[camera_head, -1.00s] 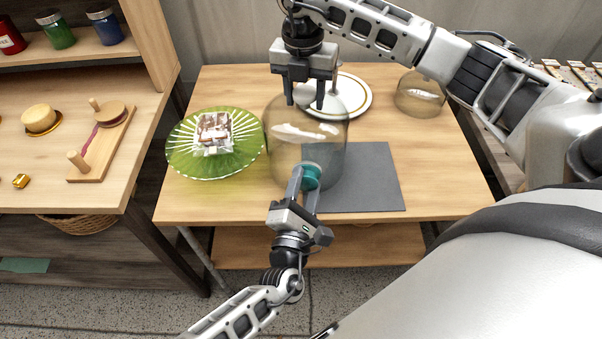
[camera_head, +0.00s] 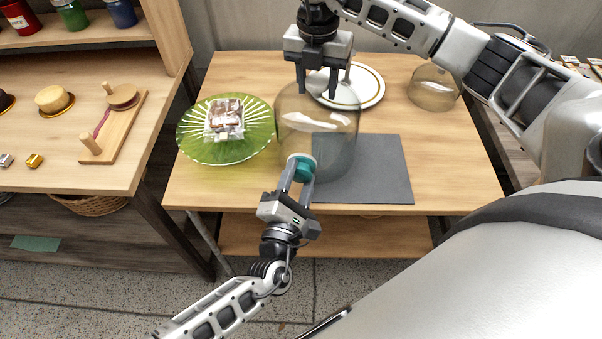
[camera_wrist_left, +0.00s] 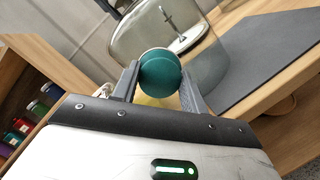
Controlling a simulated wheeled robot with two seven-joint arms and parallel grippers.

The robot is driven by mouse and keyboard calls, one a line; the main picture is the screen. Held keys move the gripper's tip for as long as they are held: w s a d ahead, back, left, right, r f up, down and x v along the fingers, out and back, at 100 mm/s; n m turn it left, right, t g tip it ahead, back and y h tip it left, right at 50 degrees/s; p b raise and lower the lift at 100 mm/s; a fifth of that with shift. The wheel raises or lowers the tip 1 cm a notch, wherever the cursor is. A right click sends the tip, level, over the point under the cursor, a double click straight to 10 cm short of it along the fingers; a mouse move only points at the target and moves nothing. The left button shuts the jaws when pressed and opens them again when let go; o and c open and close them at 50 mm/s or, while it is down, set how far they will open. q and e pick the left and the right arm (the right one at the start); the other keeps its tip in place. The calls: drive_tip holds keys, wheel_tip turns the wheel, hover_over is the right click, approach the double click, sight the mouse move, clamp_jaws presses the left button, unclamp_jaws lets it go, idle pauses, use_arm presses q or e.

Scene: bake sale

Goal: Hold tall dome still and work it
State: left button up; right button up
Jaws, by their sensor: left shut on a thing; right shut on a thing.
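The tall dome (camera_head: 318,135), clear glass, stands upright on the table partly over a dark grey mat (camera_head: 380,180). My right gripper (camera_head: 318,92) is above it, shut on its top; the exact grip is hard to see through the glass. My left gripper (camera_head: 297,180) is shut on a round teal stopper-like piece (camera_head: 302,168) at the dome's lower front left. In the left wrist view the teal piece (camera_wrist_left: 160,75) sits between both fingers, with the dome (camera_wrist_left: 150,30) behind it. I cannot tell whether it still touches the dome.
A green glass plate (camera_head: 198,150) with a wrapped cake (camera_head: 225,118) stands close left of the dome. A white gold-rimmed plate (camera_head: 372,88) is behind it. A lower glass dome (camera_head: 434,90) stands at the back right. A wooden shelf unit (camera_head: 80,165) stands left.

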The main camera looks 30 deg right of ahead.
use_arm(q)
drive_tip(key=shift+s+d+r+v, duration=0.1)
drive_tip(key=shift+v, duration=0.8)
drive_tip(key=shift+s+d+r+v, duration=0.1)
drive_tip(key=shift+v, duration=0.8)
drive_tip(key=shift+s+r+v, duration=0.1)
drive_tip(key=shift+v, duration=0.8)
use_arm(e)
drive_tip(key=shift+s+a+f, duration=0.15)
drive_tip(key=shift+s+f, duration=0.05)
drive_tip(key=shift+f, duration=0.2)
use_arm(q)
drive_tip(key=v, duration=0.3)
drive_tip(key=shift+s+d+r, duration=0.1)
drive_tip(key=shift+d+r, duration=0.05)
use_arm(e)
drive_tip(key=o, duration=1.2)
drive_tip(key=shift+o, duration=0.2)
wheel_tip(320, 180, up, 13)
drive_tip(key=shift+w+f, duration=0.15)
drive_tip(key=shift+w, duration=0.15)
